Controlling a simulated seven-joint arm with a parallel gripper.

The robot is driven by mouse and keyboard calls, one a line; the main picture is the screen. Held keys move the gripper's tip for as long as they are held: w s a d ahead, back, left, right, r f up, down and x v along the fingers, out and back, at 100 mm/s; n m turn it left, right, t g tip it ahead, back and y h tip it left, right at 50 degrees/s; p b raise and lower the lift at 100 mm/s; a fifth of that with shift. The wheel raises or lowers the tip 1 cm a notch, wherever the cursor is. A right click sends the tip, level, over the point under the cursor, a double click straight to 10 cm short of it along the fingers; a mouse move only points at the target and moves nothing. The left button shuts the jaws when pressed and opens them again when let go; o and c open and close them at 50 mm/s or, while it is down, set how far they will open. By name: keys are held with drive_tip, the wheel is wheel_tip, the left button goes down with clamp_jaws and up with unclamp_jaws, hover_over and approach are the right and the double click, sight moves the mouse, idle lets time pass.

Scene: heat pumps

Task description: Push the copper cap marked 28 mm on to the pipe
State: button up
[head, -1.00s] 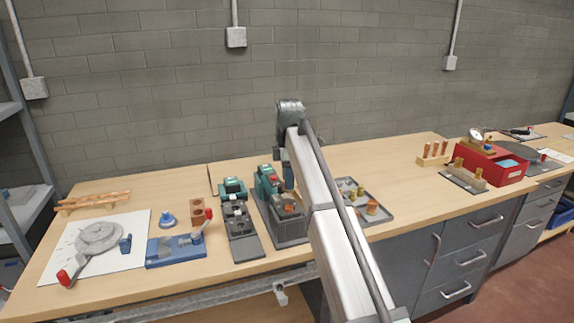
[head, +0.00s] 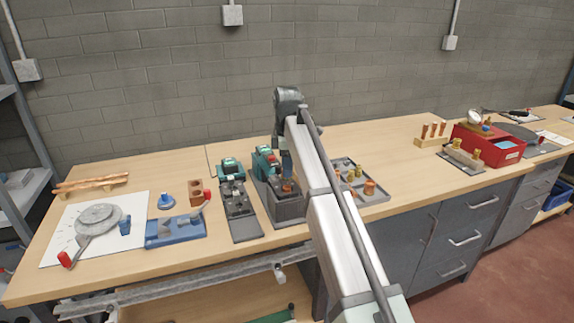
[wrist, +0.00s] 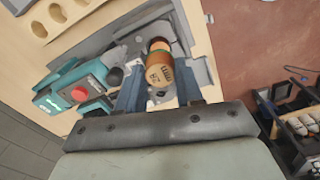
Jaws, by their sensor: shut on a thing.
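The copper cap (wrist: 160,73), with "28 mm" lettering on its side, is between the two blue fingers of my gripper (wrist: 158,84) in the wrist view. The gripper is shut on it. A darker copper round with a greenish edge (wrist: 159,46) lies just beyond the cap, in line with it; I cannot tell how far the cap is over the pipe. In the head view, my gripper (head: 287,172) is low over the grey fixture (head: 290,208), mostly hidden by my arm. A bit of copper shows there.
A teal tool with a red button (wrist: 78,94) stands close beside the gripper; it also shows in the head view (head: 265,160). A grey tray (head: 377,196) with copper and brass fittings lies just right of my arm.

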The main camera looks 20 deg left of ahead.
drive_tip(key=shift+f, duration=0.15)
drive_tip(key=shift+f, duration=1.35)
drive_tip(key=shift+f, duration=0.3)
drive_tip(key=o, duration=1.1)
